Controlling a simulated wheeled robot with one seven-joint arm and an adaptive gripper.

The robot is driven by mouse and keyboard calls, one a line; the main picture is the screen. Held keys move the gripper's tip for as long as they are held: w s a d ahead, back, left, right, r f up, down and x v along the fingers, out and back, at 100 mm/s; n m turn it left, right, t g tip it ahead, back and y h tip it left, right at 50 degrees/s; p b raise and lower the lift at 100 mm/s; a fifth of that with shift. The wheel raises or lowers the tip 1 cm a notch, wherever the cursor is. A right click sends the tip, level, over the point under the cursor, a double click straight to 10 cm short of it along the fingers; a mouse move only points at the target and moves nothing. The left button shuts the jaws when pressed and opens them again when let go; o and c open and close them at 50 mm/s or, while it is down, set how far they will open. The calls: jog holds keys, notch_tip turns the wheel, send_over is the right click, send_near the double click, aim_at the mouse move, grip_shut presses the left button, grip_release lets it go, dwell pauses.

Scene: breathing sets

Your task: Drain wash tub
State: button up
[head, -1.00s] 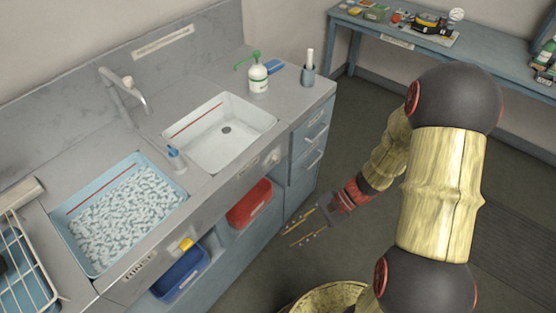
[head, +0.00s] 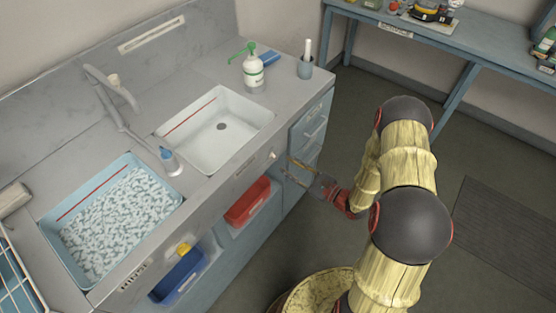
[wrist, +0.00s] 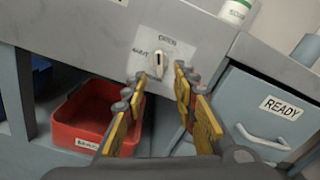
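A white right-hand tub (head: 222,118) is set in the counter, with its drain hole visible and no foam in it. A blue left-hand tub (head: 85,205) is full of foamy white patches. A pale valve knob (wrist: 157,64) sits on a white plate on the front panel below the right-hand tub; it also shows in the head view (head: 273,156). Its handle stands roughly upright, between small lettering above and at left. My gripper (wrist: 160,82) is open and empty, facing the knob. Its fingertips appear either side of the knob in the wrist view; contact cannot be told.
A red bin (wrist: 88,115) and a blue bin (head: 180,275) sit on the shelf below. A drawer marked READY (wrist: 265,115) is at right. A pump bottle (head: 252,70) and a cup (head: 305,67) stand on the counter. Open floor lies right of the cabinet.

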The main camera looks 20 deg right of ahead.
aim_at(277, 159)
jog(key=shift+b+x, duration=0.5)
jog(key=shift+x, duration=2.25)
jog(key=shift+c, duration=1.3)
jog(key=c, duration=0.4)
grip_shut()
